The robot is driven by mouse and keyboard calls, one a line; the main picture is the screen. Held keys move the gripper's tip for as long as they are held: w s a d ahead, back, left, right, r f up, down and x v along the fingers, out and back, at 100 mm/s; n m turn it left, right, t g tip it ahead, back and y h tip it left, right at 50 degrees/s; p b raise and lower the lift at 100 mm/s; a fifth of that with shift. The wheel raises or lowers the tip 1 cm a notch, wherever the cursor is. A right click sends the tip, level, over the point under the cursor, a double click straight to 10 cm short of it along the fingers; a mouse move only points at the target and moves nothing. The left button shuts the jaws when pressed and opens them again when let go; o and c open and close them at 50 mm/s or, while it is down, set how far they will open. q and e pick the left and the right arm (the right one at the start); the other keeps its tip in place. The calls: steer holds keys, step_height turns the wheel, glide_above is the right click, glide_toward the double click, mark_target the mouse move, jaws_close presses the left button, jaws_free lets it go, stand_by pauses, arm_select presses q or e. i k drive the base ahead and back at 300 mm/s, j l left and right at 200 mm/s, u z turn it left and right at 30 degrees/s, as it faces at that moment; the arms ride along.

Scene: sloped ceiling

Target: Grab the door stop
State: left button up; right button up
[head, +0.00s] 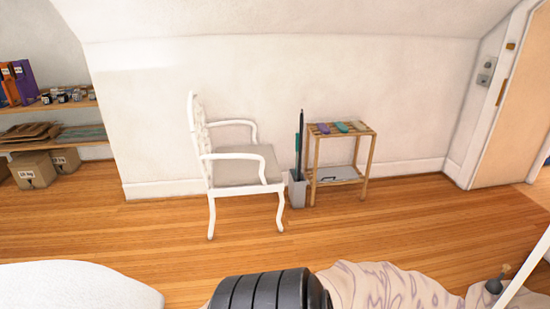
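I cannot single out a door stop for certain. A small purple item (323,128), a green item (341,127) and another purple item (358,126) lie on the top of a small slatted wooden stand (370,130) against the back wall. They are too small to tell what they are. A door (515,115) is at the right, with no clear door stop seen at its foot. Neither of my grippers is in view.
A white armchair (240,168) stands left of the stand. Between them is a grey bin (297,190) holding long dark and green items. Shelves with boxes (50,142) are at far left. A white rounded surface (75,288) and patterned cloth (385,287) fill the foreground. Wooden floor (400,220) is clear between.

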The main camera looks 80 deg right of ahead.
mark_target(494, 286)
steer(key=z, duration=4.55)
steer(key=i, duration=0.3)
